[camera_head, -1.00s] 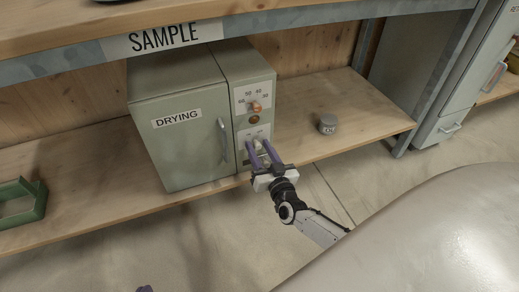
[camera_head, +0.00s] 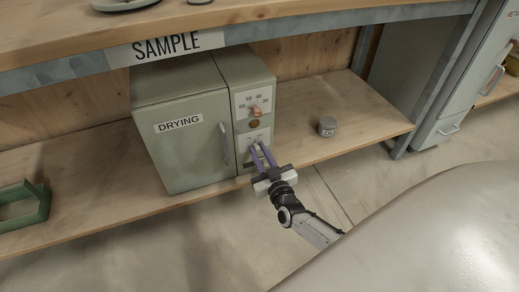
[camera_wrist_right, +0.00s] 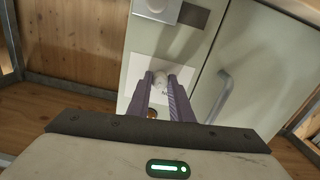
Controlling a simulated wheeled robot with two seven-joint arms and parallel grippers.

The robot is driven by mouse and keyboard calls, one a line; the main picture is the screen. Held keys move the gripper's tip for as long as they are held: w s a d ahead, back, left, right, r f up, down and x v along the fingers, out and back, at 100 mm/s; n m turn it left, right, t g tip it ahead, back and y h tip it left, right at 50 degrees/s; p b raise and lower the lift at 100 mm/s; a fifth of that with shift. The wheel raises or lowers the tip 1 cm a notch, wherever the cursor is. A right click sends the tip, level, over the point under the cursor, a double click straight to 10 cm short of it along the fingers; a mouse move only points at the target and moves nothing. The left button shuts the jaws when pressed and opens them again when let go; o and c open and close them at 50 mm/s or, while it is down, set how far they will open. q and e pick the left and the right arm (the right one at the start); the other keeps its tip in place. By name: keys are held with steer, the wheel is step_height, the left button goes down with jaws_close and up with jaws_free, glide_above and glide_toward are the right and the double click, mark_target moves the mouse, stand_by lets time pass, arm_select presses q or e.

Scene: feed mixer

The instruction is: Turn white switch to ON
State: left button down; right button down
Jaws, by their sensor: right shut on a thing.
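The drying oven (camera_head: 185,135) is a grey-green box labelled DRYING, with a control panel on its right side. The white switch (camera_wrist_right: 160,80) is a small pale knob on a light plate in the right wrist view. In the head view my fingers mostly hide it. My right gripper (camera_head: 258,148) reaches up to the lower panel from the front. In the right wrist view its purple fingers (camera_wrist_right: 161,77) are on either side of the white switch and shut on it. The ON and OFF marks cannot be read clearly. My left gripper is out of view.
An orange temperature dial (camera_head: 255,110) and a brown round button (camera_head: 254,124) sit above the switch. The oven's door handle (camera_head: 224,145) is left of the panel. A green tray (camera_head: 22,205) is at far left.

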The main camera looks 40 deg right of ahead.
steer(key=n+p, duration=0.1)
steer(key=n, duration=0.1)
steer(key=shift+a+n, duration=0.1)
steer(key=shift+n, duration=0.3)
steer(key=n, duration=0.2)
steer(key=shift+n, duration=0.3)
steer(key=shift+n+p, duration=0.35)
steer(key=shift+n, duration=0.55)
steer(key=shift+f+n, duration=0.1)
steer(key=shift+n, duration=0.5)
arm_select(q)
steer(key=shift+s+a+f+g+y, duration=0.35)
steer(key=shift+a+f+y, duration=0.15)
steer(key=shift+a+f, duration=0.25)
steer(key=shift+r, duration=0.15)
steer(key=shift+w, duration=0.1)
arm_select(e)
steer(key=c, duration=1.6)
jaws_free()
